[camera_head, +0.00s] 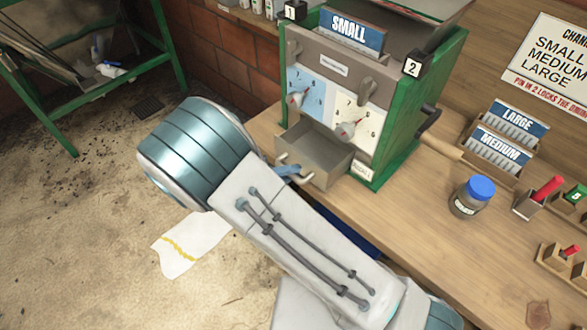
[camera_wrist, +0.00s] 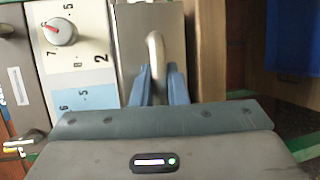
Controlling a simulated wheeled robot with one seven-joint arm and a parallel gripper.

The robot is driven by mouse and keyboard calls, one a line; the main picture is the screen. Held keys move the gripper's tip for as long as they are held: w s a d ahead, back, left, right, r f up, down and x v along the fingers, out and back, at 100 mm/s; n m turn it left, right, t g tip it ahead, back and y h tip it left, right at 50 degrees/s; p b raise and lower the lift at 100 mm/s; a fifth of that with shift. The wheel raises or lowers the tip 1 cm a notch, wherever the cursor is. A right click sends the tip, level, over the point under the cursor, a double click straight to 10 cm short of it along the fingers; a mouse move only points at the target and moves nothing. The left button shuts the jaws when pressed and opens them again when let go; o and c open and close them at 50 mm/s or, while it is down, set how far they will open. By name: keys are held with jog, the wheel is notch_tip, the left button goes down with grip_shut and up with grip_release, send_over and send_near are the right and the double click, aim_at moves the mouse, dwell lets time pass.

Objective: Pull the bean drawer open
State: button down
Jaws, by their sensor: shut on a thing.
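The grey bean drawer (camera_head: 327,168) sits low in the front of the green and grey machine (camera_head: 345,75). It stands out from the machine, its open top showing an empty-looking inside. Its front panel also shows in the wrist view (camera_wrist: 178,45). A pale curved handle (camera_wrist: 155,50) is on that front. My gripper (camera_wrist: 161,82) has its blue fingers on either side of the handle and is shut on it. In the head view my gripper (camera_head: 287,172) is at the drawer front, partly hidden by my wrist.
Two dials (camera_head: 297,99) (camera_head: 348,129) are above the drawer. A crank (camera_head: 429,119) is on the machine's right side. A blue-lidded jar (camera_head: 473,196) and plate racks (camera_head: 497,155) stand on the bench. A stained cloth (camera_head: 190,245) lies on the floor.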

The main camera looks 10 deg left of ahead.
jog(key=c, duration=1.4)
grip_release()
jog(key=shift+c, duration=0.2)
jog(key=shift+a, duration=0.1)
jog(key=b+v, duration=0.3)
jog(key=v, duration=1)
jog(key=shift+s+a, duration=0.2)
jog(key=shift+a, duration=0.1)
jog(key=shift+r, duration=0.15)
